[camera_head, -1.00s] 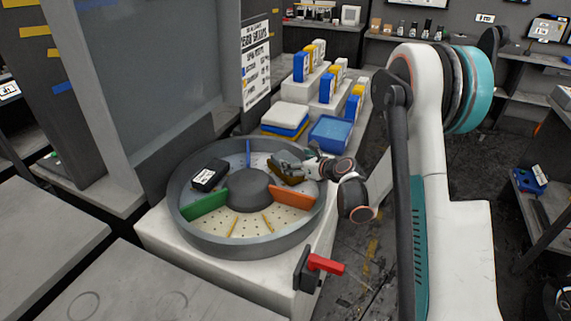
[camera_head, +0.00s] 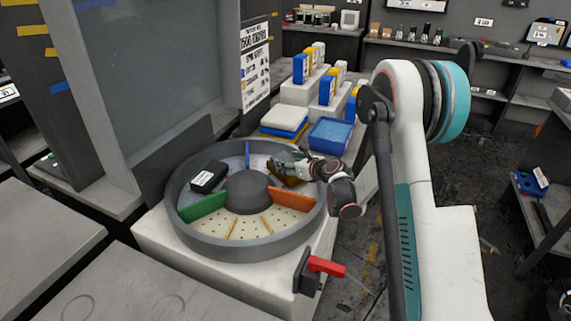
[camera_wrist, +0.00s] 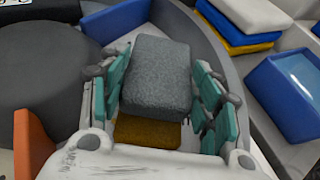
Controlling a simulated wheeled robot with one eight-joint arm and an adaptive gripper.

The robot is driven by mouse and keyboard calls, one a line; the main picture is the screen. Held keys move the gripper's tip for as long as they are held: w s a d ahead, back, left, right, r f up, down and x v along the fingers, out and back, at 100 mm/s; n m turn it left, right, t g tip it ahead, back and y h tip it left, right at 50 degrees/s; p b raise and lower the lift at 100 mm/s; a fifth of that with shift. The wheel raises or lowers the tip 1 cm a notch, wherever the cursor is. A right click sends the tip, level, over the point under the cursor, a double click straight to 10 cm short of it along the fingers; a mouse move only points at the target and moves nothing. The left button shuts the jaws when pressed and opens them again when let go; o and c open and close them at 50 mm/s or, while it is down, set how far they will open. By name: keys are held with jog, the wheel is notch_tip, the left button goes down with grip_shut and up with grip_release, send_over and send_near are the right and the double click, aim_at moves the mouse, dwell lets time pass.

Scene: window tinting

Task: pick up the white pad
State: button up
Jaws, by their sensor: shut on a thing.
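A white pad (camera_head: 285,117) lies on top of a stack with a blue and a yellow piece, behind the round tray (camera_head: 178,212). It also shows at the top right of the wrist view (camera_wrist: 252,12). My gripper (camera_head: 283,168) is down in the back right part of the tray, apart from that stack. In the wrist view, the teal fingers of my gripper (camera_wrist: 160,92) are shut on a dark grey, rough block (camera_wrist: 158,75). A brown piece (camera_wrist: 147,131) shows under the block. Whether the two are joined, I cannot tell.
An orange divider (camera_head: 292,200), a green divider (camera_head: 204,206) and a blue divider (camera_head: 247,153) split the tray around a dark hub (camera_head: 247,192). A black labelled box (camera_head: 208,178) lies at its left. A blue bin (camera_head: 330,135) and a red-handled lever (camera_head: 325,266) are near.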

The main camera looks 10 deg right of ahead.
notch_tip(320, 180, up, 20)
jog(key=p, duration=0.6)
jog(key=s+m+h, duration=0.1)
jog(key=s, duration=1.8)
jog(key=shift+s+a+t, duration=0.15)
jog(key=shift+a+t, duration=0.1)
jog(key=shift+t, duration=0.05)
